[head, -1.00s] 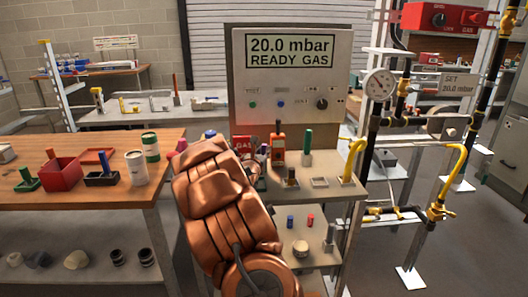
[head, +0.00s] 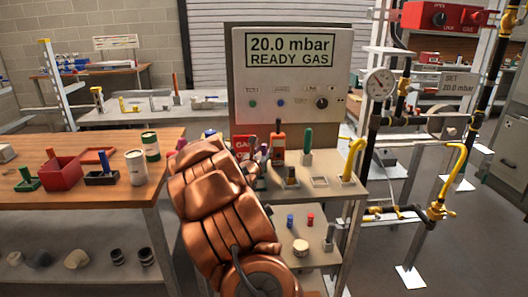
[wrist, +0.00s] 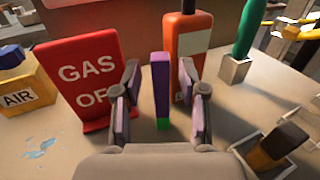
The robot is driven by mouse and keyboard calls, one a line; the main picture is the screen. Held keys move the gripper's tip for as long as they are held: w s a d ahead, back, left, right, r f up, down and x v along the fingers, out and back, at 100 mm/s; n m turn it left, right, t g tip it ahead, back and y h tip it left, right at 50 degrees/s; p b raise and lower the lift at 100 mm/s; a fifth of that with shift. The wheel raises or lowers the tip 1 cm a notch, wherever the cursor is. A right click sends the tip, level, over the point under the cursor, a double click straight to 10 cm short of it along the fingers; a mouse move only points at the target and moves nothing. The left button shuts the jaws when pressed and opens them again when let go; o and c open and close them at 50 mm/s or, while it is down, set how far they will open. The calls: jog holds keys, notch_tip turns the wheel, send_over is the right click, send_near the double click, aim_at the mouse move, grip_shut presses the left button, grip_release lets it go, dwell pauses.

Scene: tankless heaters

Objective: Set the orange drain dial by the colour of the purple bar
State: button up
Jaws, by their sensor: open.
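The purple bar (wrist: 161,80) stands upright between my gripper's fingers in the wrist view, with a green section (wrist: 163,124) at its lower end. My gripper (wrist: 160,112) is open, with a finger on each side of the bar and visible gaps between. In the head view my copper-coloured arm hides most of the gripper, above the bench beneath the display panel. I cannot make out an orange drain dial in either view.
A red GAS sign (wrist: 85,80) stands close left of the gripper, and an orange device (wrist: 187,42) just behind the bar. A green-handled tool (wrist: 246,40) and a dark block in a socket (wrist: 278,145) are to the right. A display panel (head: 291,85) reads "20.0 mbar READY GAS".

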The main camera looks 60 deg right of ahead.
jog(key=b+v, duration=0.1)
jog(key=v, duration=0.9)
jog(key=shift+a, duration=0.1)
jog(key=shift+s+a, duration=0.15)
jog(key=shift+a, duration=0.35)
jog(key=shift+s+r, duration=0.1)
jog(key=shift+r, duration=0.15)
jog(key=s+a+r+m+g+y, duration=0.1)
jog(key=s+a+m+g+y, duration=0.1)
jog(key=s+a+m+g, duration=0.5)
jog(key=s+a+r+m+g+y, duration=0.1)
jog(key=s+a+r+m+g, duration=0.15)
jog(key=s+m, duration=0.65)
jog(key=s+a+f+m+y, duration=0.2)
jog(key=s+a+f+y, duration=0.15)
jog(key=a, duration=0.45)
jog(key=s+a+f+m+y, duration=0.25)
jog(key=a+f, duration=0.25)
jog(key=a, duration=0.3)
jog(key=s+a+f+t+y, duration=0.1)
jog(key=a+y, duration=0.3)
jog(key=a, duration=0.6)
jog(key=s+a+f+t+y, duration=0.1)
jog(key=a+y, duration=0.3)
jog(key=a, duration=0.7)
jog(key=shift+s+a+f+m, duration=0.3)
jog(key=shift+s+f+m, duration=0.05)
jog(key=shift+f, duration=0.35)
